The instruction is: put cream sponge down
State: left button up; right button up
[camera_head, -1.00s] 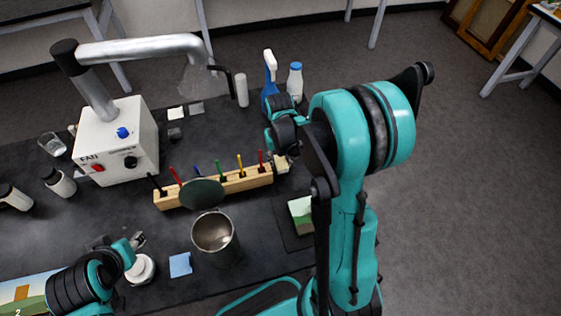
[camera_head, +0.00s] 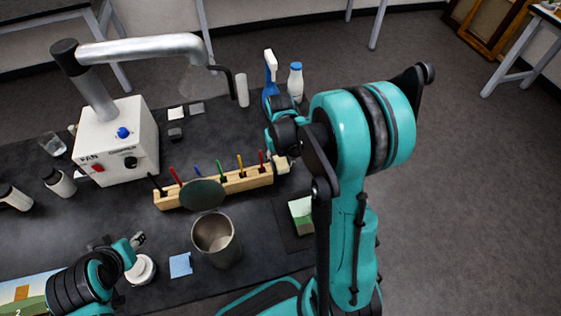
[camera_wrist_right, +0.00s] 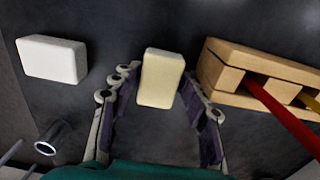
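The cream sponge (camera_wrist_right: 160,78) is a small pale block between the fingers of my right gripper (camera_wrist_right: 160,92) in the right wrist view. Any gap between the sponge and the dark table cannot be made out. My left gripper (camera_head: 138,240) is by a white round object at the lower left; its opening is unclear.
A white block (camera_wrist_right: 54,60) lies left of the sponge in the wrist view. The wooden rack (camera_head: 230,184) holds several coloured pens. A metal can (camera_head: 216,243), a blue spray bottle (camera_head: 270,75) and a white bottle (camera_head: 295,80) stand nearby.

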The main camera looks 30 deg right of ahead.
aim_at(281, 162)
pick_arm(q)
notch_tip(281, 162, up, 4)
jog(key=p, duration=0.3)
pick_arm(e)
notch_tip(281, 162, up, 12)
pick_arm(q)
jog(key=shift+s, duration=0.1)
